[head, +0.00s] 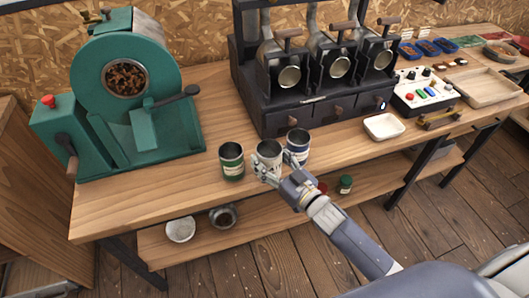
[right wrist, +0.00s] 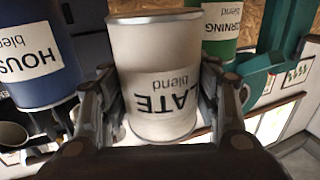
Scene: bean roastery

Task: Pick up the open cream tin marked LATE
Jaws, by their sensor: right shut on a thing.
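The cream tin marked LATE (head: 268,153) is in the middle of a row of three tins near the counter's front edge. In the right wrist view the cream tin (right wrist: 155,60) fills the middle, its lettering upside down. My right gripper (head: 268,168) has its fingers on both sides of this tin and is shut on it; the fingers (right wrist: 160,105) also show in the wrist view. I cannot tell if its base is clear of the counter. A green tin (head: 232,163) stands to its left and a blue tin marked HOUSE (head: 301,143) close to its right. My left gripper is not in view.
A green roaster (head: 125,80) stands at the left of the wooden counter (head: 150,195). A black machine (head: 275,105) stands behind the tins. A white dish (head: 383,127) and a control box (head: 420,92) are to the right. A lower shelf holds a bowl (head: 180,230).

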